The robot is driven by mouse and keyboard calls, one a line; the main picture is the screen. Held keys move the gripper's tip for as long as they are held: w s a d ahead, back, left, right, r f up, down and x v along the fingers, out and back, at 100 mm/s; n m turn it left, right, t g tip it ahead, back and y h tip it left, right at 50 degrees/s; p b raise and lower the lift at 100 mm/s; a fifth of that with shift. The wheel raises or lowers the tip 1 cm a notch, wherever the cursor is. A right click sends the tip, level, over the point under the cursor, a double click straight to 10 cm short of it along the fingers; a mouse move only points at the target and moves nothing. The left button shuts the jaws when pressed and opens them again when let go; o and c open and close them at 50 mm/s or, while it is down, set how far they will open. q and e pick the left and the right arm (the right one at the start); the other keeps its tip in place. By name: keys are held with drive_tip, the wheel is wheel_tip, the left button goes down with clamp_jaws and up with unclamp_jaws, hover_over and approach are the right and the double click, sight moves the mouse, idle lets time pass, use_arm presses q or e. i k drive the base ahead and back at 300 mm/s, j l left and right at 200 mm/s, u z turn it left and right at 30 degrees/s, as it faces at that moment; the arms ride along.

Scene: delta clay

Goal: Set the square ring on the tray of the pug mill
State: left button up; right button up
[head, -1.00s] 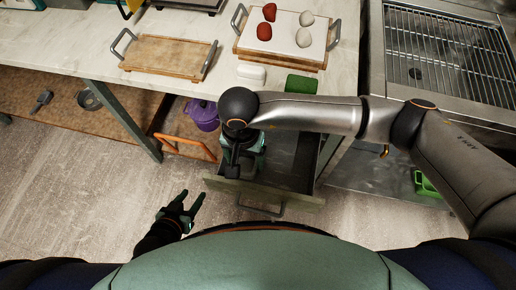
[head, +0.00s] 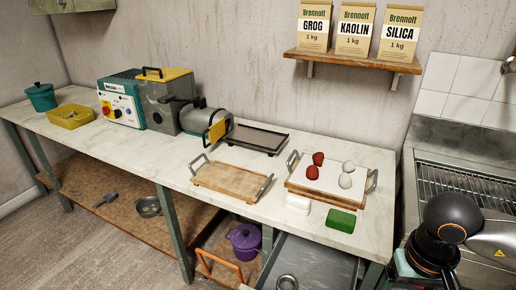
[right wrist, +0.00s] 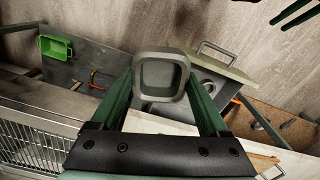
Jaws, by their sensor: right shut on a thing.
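My right gripper (right wrist: 161,78) is shut on the grey square ring (right wrist: 160,53), a rounded square frame held between its two green fingers in the right wrist view. In the head view the right arm is at the lower right, and its fingers and the ring are not visible. The pug mill (head: 160,110), teal and grey with a yellow lid, stands at the back of the worktop. Its dark tray (head: 262,138) lies right of its nozzle and looks empty. My left gripper (right wrist: 292,12) shows partly at the upper-right corner of the wrist view, fingers apart.
A wooden tray (head: 230,190) lies on the worktop, with a board (head: 328,187) of red and white lumps right of it. A white block (head: 298,202) and green block (head: 341,220) are in front. The drawer (head: 315,268) below stands open, a round ring (head: 287,282) inside.

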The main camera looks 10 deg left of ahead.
sight(259, 142)
drive_tip(key=i+j, duration=0.1)
drive_tip(key=j, duration=0.35)
drive_tip(key=i+j+u, duration=0.1)
drive_tip(key=j, duration=0.35)
drive_tip(key=i+j, duration=0.15)
drive_tip(key=j, duration=0.3)
drive_tip(key=i+j, duration=0.2)
drive_tip(key=j, duration=0.15)
drive_tip(key=i+j+u, duration=0.15)
drive_tip(key=j, duration=0.25)
drive_tip(key=i+l+u, duration=0.2)
drive_tip(key=i, duration=0.85)
drive_tip(key=j, duration=0.1)
